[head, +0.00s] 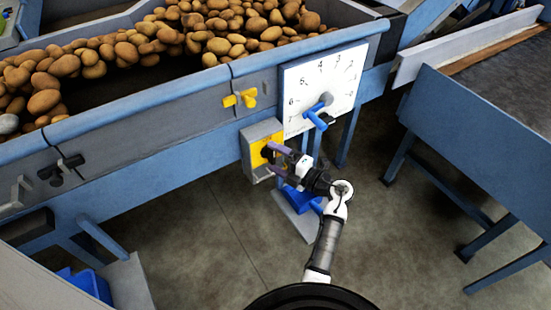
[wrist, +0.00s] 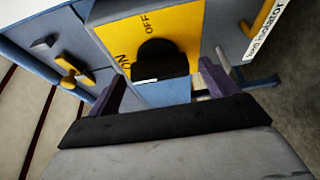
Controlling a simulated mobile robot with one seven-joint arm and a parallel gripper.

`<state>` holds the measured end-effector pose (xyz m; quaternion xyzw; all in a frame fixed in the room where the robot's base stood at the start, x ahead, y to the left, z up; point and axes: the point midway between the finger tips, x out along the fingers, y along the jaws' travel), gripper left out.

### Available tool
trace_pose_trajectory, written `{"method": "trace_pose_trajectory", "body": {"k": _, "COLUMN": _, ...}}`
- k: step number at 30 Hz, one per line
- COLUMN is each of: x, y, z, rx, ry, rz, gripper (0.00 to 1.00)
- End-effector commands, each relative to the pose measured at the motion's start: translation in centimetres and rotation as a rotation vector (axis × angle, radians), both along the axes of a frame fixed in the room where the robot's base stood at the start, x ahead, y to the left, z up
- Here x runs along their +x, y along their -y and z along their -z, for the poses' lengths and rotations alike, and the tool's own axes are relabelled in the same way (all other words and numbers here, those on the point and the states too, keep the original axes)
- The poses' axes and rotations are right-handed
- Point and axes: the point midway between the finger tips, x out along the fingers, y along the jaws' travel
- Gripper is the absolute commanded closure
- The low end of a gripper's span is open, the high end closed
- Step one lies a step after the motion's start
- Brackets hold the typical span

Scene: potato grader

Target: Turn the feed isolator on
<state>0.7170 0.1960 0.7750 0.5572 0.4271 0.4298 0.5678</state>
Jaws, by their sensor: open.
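The feed isolator is a grey box (head: 248,160) with a yellow plate, fixed below the hopper's edge. In the wrist view the yellow plate (wrist: 186,30) carries the words ON and OFF, and a black knob (wrist: 158,52) sits in its middle. A white mark shows on the knob's near edge; I cannot tell surely which word it points to. My gripper (head: 275,160) is open in front of the plate. In the wrist view its purple fingers (wrist: 160,88) stand apart on either side of the knob, with no clear contact. The knob is partly hidden in the head view.
A white dial (head: 322,85) with numbers and a blue handle (head: 316,118) is just above and right of the isolator. A yellow valve handle (head: 240,99) is above left. The hopper (head: 190,98) holds many potatoes. A blue table (head: 480,130) stands right; open floor lies between.

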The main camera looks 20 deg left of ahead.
Motion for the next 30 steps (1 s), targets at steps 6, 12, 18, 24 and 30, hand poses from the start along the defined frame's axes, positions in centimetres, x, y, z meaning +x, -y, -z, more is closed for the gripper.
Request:
{"method": "trace_pose_trajectory", "body": {"k": 6, "x": -1.0, "y": 4.2, "z": 0.3, "rx": 0.000, "ry": 0.002, "rz": 0.006, "gripper": 0.15}}
{"method": "trace_pose_trajectory", "body": {"k": 12, "x": -2.3, "y": 8.6, "z": 0.3, "rx": -0.001, "ry": 0.002, "rz": 0.006, "gripper": 0.15}}
{"method": "trace_pose_trajectory", "body": {"k": 18, "x": -3.1, "y": 11.6, "z": 0.1, "rx": -0.001, "ry": 0.001, "rz": 0.003, "gripper": 0.15}}
{"method": "trace_pose_trajectory", "body": {"k": 24, "x": -3.5, "y": 12.7, "z": 0.0, "rx": -0.001, "ry": 0.001, "rz": 0.002, "gripper": 0.15}}
{"method": "trace_pose_trajectory", "body": {"k": 30, "x": -3.5, "y": 12.7, "z": 0.0, "rx": -0.001, "ry": 0.001, "rz": 0.001, "gripper": 0.15}}
